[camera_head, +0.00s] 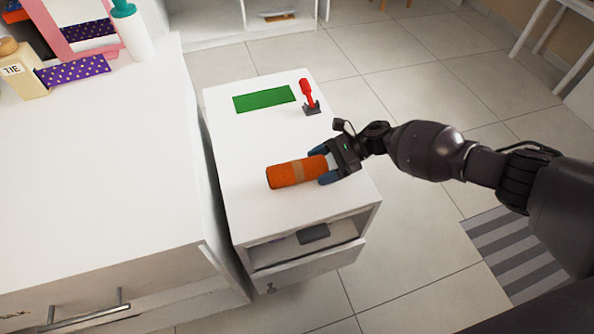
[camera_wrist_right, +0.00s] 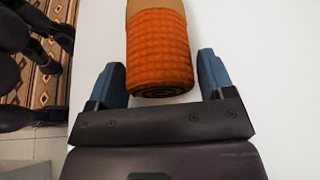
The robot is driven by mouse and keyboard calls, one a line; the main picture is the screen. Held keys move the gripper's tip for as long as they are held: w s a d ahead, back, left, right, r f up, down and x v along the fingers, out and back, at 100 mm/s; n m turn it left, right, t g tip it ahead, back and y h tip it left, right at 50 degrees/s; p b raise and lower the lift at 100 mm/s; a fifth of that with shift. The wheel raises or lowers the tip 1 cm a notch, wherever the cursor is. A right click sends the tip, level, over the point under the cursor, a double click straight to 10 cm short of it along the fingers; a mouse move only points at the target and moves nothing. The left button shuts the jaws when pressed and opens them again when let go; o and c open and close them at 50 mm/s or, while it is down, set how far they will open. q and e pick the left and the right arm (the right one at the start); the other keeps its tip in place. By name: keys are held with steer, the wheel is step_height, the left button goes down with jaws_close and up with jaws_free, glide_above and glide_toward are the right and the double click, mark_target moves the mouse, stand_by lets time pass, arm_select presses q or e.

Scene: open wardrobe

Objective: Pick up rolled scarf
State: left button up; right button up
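The orange rolled scarf (camera_head: 290,173) with a tan band lies on the white nightstand (camera_head: 235,140). In the right wrist view the scarf (camera_wrist_right: 158,50) points away from me, its coiled end toward the palm. My right gripper (camera_head: 322,166) is at the scarf's right end. In the wrist view its blue fingers (camera_wrist_right: 160,82) are open, one on each side of the scarf's near end, with a gap on both sides. My left gripper is not in view.
A green mat (camera_head: 264,98) and a red-handled item on a dark base (camera_head: 309,98) are at the nightstand's back. Its drawer (camera_head: 305,262) is partly open with a dark item inside. A white dresser (camera_head: 95,165) stands at left.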

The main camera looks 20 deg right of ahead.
steer(key=c, duration=0.7)
